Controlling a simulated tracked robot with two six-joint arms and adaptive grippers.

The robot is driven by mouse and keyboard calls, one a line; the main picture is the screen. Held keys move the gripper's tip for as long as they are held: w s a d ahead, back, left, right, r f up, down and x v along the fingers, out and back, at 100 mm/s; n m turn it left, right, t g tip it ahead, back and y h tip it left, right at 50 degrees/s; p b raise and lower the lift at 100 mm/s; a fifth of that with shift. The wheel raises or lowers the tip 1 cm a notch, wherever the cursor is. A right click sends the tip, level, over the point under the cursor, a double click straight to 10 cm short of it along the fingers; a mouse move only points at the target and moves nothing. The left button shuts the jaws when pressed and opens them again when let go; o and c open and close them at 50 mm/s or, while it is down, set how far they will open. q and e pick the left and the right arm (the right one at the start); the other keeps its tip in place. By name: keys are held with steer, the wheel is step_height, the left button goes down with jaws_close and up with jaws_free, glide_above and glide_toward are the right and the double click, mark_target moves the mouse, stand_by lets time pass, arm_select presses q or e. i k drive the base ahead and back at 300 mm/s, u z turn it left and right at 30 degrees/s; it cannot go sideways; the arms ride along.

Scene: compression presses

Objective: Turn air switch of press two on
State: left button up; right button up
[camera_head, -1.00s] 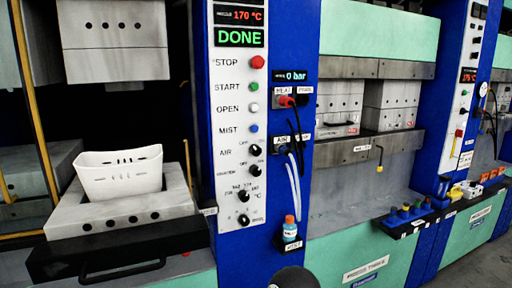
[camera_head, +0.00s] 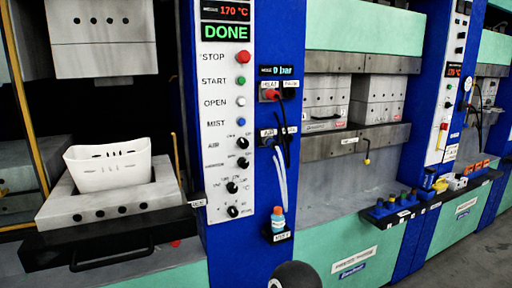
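A white control panel (camera_head: 218,120) on a blue column stands left of the middle, beside an open press at the left. Its black air knob (camera_head: 242,143) is beside the AIR label, below the blue MIST button (camera_head: 241,122). Which way the knob points is too small to tell. The pressure display (camera_head: 281,71) reads 0 bar and a green display (camera_head: 226,32) reads DONE. Which press is press two cannot be read; a sign (camera_head: 354,259) to the right seems to say three. Neither gripper is in view.
A bottle (camera_head: 278,221) stands in a holder on the blue column, under hoses. A tool shelf (camera_head: 440,197) juts out at the right. Grey floor (camera_head: 467,255) shows at the lower right.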

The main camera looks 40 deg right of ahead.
mark_target(242, 142)
steer(key=z, duration=0.5)
steer(key=k, duration=1.1)
steer(key=z, duration=0.45)
steer(key=i, duration=0.35)
steer(key=u, duration=0.95)
steer(key=i, duration=1.8)
steer(key=z, duration=0.6)
